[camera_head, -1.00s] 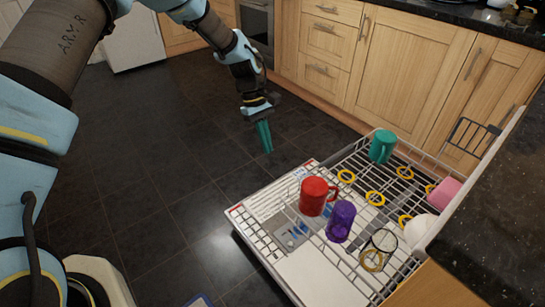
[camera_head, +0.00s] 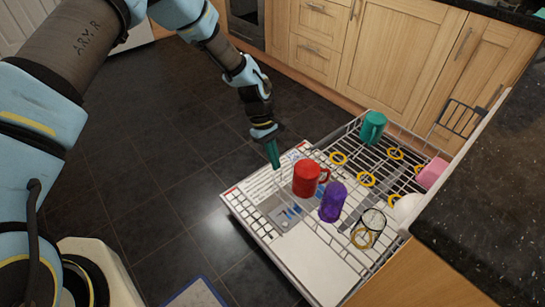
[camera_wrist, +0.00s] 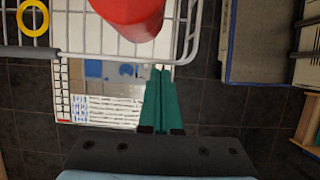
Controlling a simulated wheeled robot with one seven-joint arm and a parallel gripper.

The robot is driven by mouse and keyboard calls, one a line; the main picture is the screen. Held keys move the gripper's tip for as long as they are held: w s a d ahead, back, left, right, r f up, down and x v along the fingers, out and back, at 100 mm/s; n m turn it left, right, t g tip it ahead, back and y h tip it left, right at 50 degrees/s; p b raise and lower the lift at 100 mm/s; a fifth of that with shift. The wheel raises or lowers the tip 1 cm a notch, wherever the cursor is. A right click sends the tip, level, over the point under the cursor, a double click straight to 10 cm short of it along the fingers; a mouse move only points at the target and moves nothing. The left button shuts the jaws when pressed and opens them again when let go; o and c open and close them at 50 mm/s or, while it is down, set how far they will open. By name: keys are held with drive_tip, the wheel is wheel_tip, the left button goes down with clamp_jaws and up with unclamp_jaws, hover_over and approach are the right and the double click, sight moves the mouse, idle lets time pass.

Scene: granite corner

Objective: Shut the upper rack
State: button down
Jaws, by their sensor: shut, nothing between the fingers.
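The upper rack (camera_head: 378,165) is a pale wire basket, pulled out from under the dark counter at the right. In the wrist view its front rim (camera_wrist: 120,59) crosses the upper part. It holds a red mug (camera_head: 306,178), a purple cup (camera_head: 332,202), a teal mug (camera_head: 373,127), a pink item (camera_head: 432,173) and several yellow rings. My gripper (camera_head: 274,157), with teal fingers, is shut and empty, pointing down just outside the rack. In the wrist view the fingertips (camera_wrist: 161,68) are close to the rim; I cannot tell whether they touch it.
A white panel with printed labels (camera_head: 262,186) lies below the rack. The dark granite counter (camera_head: 490,190) borders it on the right, and wooden cabinets (camera_head: 400,60) stand behind. A blue-edged grey object (camera_head: 197,293) is on the floor.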

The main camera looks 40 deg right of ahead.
drive_tip(key=shift+s, duration=0.1)
drive_tip(key=p, duration=0.2)
hover_over(377, 269)
idle(0.4)
idle(0.4)
